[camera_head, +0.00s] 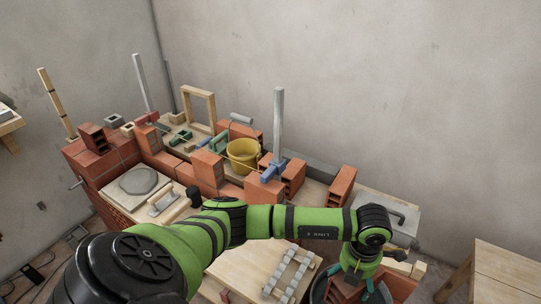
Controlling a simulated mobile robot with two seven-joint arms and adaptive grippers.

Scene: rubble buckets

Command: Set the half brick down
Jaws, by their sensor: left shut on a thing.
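My left arm reaches across from the left, and its gripper (357,284) points down at the bottom right. It is shut on a reddish half brick (344,291), which shows only partly beneath and beside the fingers. A dark bucket (318,284) is around and below the gripper; its rim shows, but its inside is mostly hidden. I cannot tell whether the half brick touches anything below. My right gripper is not in view.
A pale board (238,268) bearing a row of grey blocks (289,276) lies left of the bucket. Behind are stacked red bricks (208,168), a yellow bucket (243,156) and an upright metal bar (278,120). A wooden table (508,272) stands at the right.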

